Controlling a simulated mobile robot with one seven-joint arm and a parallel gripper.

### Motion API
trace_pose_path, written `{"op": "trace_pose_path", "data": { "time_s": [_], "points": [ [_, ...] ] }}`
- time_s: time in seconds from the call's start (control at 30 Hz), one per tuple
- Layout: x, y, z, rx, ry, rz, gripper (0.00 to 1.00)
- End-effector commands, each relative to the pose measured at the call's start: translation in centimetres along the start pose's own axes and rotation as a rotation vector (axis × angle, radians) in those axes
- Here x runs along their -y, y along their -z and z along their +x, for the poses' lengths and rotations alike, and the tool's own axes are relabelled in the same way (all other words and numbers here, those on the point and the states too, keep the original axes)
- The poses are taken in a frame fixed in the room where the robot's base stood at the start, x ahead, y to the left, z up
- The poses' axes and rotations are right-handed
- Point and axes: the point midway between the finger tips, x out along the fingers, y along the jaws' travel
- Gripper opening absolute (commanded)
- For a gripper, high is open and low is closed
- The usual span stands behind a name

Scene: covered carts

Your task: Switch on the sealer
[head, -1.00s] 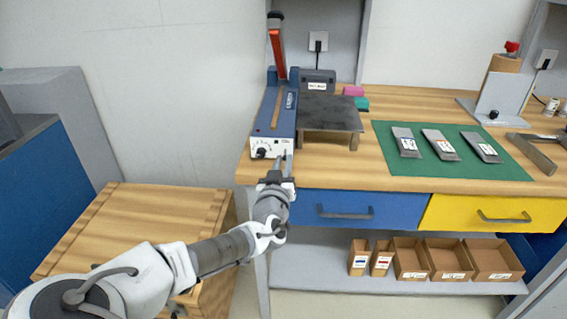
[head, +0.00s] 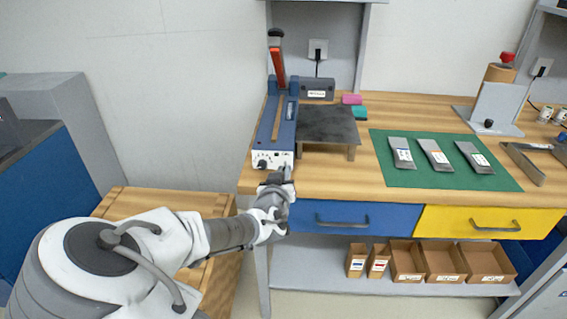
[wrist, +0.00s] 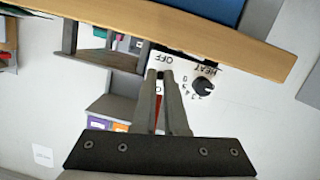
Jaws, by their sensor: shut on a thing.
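The sealer (head: 266,128) is a long blue machine at the left end of the wooden bench, with its red-and-black lever raised. Its white front panel (head: 265,160) carries a black dial, which shows large in the wrist view (wrist: 203,87), upside down, beside the words HEAT and OFF. My gripper (head: 286,171) is at the right part of this panel. In the wrist view its fingertips (wrist: 160,75) are close together at the panel by the OFF mark, shut on the sealer's switch. The fingers hide the switch and its position.
A dark metal plate stand (head: 329,122) stands right of the sealer. A green mat (head: 440,178) with several pouches lies further right. Blue (head: 330,217) and yellow (head: 485,221) drawers are below the bench top. A wooden cart (head: 217,205) stands below left.

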Motion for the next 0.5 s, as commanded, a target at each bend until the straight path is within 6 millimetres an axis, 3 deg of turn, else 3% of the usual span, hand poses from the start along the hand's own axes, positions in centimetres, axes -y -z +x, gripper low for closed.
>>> {"op": "trace_pose_path", "data": {
  "time_s": [0.03, 0.5],
  "points": [
    [-0.3, 1.2, -0.2, 0.034, 0.005, 0.003, 0.00],
    [-0.6, 2.6, -0.1, 0.366, 0.067, -0.024, 0.00]
  ]
}}
